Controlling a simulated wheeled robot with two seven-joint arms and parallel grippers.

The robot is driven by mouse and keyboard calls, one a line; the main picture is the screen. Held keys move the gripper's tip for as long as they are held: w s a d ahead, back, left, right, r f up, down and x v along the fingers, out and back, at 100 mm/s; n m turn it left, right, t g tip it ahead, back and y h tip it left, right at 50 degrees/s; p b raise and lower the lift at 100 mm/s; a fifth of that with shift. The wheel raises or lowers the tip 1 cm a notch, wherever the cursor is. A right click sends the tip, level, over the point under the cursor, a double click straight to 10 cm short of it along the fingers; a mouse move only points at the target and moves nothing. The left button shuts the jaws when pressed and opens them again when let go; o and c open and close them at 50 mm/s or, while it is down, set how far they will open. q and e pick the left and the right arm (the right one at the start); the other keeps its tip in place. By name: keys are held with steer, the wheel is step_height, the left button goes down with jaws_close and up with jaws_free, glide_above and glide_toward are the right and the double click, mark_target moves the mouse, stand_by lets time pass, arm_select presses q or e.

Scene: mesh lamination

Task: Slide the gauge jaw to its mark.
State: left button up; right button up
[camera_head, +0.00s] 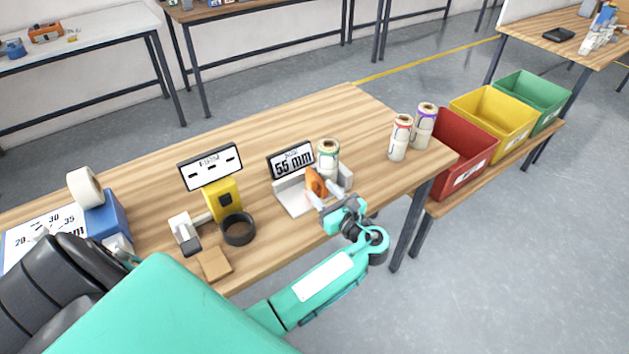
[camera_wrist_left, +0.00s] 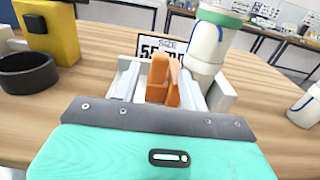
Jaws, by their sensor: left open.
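The gauge (camera_head: 292,198) is a pale grey base on the wooden table, with a sign reading 55 mm (camera_head: 291,160) behind it. Its orange jaw (camera_head: 316,184) stands upright on the base and shows large in the left wrist view (camera_wrist_left: 158,80). A white roll with a green band (camera_head: 328,158) stands at the gauge, just behind the jaw. My left gripper (camera_head: 326,202) is open at the gauge's front, close to the jaw; whether its fingers touch the jaw cannot be told. The jaw's mark cannot be made out. My right gripper is not in view.
Left of the gauge are a black ring (camera_head: 238,229), a yellow device (camera_head: 222,200) and a brown block (camera_head: 214,263). Two more rolls (camera_head: 398,138) (camera_head: 424,127) stand at the right. Red (camera_head: 465,150), yellow and green bins stand beyond the table's right end.

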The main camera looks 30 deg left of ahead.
mark_target(314, 183)
arm_select(q)
steer(key=x, duration=0.3)
steer(key=shift+w+a, duration=0.1)
steer(key=shift+a, duration=0.1)
steer(key=shift+w+a, duration=0.1)
steer(key=shift+a, duration=0.1)
steer(key=shift+c, duration=0.6)
jaws_close()
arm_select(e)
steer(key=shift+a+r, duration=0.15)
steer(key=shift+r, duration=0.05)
